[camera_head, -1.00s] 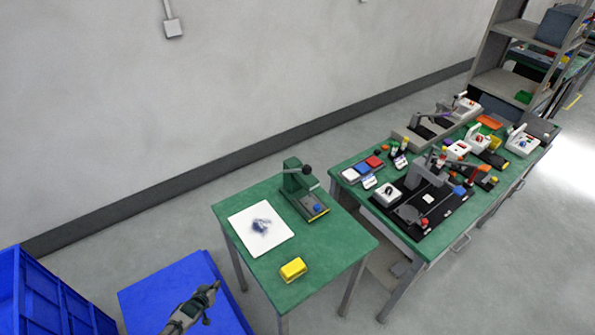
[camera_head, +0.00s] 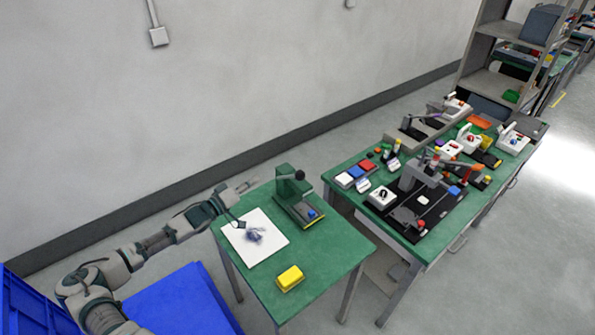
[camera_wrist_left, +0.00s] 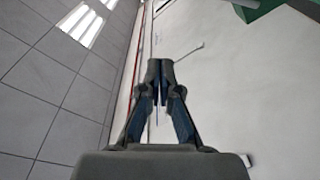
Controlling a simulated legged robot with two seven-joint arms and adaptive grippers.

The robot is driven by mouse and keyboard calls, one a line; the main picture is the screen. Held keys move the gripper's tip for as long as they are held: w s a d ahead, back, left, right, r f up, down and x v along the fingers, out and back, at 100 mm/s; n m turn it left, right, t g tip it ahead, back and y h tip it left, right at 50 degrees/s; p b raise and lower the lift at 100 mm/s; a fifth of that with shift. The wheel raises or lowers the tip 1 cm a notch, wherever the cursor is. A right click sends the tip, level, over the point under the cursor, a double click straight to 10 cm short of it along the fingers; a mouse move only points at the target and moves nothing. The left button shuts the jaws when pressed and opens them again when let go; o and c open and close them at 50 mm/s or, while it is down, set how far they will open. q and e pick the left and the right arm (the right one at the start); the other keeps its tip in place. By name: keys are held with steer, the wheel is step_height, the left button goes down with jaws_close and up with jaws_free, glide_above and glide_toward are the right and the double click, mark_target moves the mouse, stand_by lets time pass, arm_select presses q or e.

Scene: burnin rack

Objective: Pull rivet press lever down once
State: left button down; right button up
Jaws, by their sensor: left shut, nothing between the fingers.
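The green rivet press (camera_head: 296,199) stands at the back of the small green table. Its lever (camera_head: 300,175), a short dark arm with a round knob, sticks out to the right at the top of the press. My left gripper (camera_head: 246,187) is left of the press, above the far left part of the table, apart from the lever. In the left wrist view the fingers of my left gripper (camera_wrist_left: 160,68) are together with nothing between them. A green part (camera_wrist_left: 262,8) shows at the top of that view, cut off by the edge. My right gripper is not in view.
A white sheet (camera_head: 270,243) with a dark blotch and a yellow block (camera_head: 289,278) lie on the small table (camera_head: 325,255). A longer green table (camera_head: 342,191) with several devices stands to the right, across a gap. Blue crates (camera_head: 185,305) are at lower left.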

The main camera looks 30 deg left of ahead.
arm_select(q)
steer(key=d+r, duration=0.1)
steer(key=d, duration=0.1)
steer(key=p, duration=0.1)
glide_above(289, 176)
steer(key=s, duration=0.4)
steer(key=shift+w+d+f+h, duration=0.15)
steer(key=shift+d+f, duration=0.2)
steer(key=shift+d, duration=0.25)
steer(key=shift+s+d+f+h, duration=0.15)
steer(key=shift+d+f, duration=0.2)
steer(key=shift+d, duration=0.2)
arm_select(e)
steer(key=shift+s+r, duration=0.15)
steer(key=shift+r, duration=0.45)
arm_select(q)
steer(key=shift+w, duration=0.1)
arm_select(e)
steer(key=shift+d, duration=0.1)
arm_select(q)
steer(key=shift+f, duration=0.1)
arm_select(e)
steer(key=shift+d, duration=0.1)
